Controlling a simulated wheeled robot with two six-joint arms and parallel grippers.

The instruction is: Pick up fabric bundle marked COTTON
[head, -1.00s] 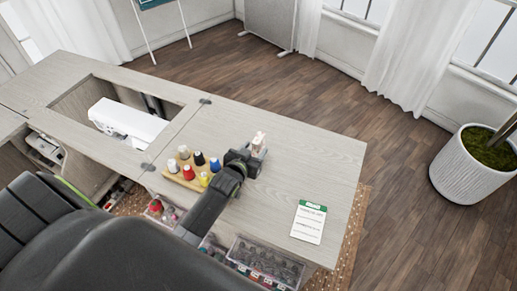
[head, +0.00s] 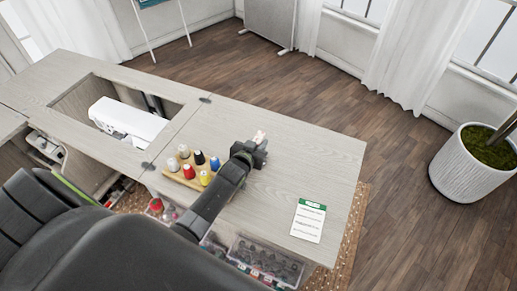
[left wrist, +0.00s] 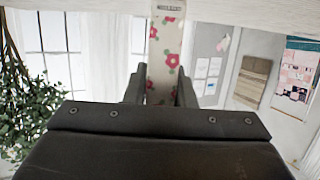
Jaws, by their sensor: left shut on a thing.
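A pale fabric bundle with red flowers and green leaves (left wrist: 165,55) stands between the fingers of my left gripper (left wrist: 160,92) in the left wrist view. A small dark label shows at its top edge there, too small to read. In the head view my left gripper (head: 257,148) is above the right part of the tabletop, shut on the bundle. Only a small pale part of the bundle (head: 260,135) shows past the gripper; the rest is hidden behind it. My right gripper is not in view.
A wooden rack of thread spools (head: 183,179) stands just left of my left arm on the cabinet top (head: 310,150). A white sewing machine (head: 128,121) sits in the recess. A green-headed card (head: 308,221) lies at the right. Clear boxes (head: 263,262) sit below the front edge.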

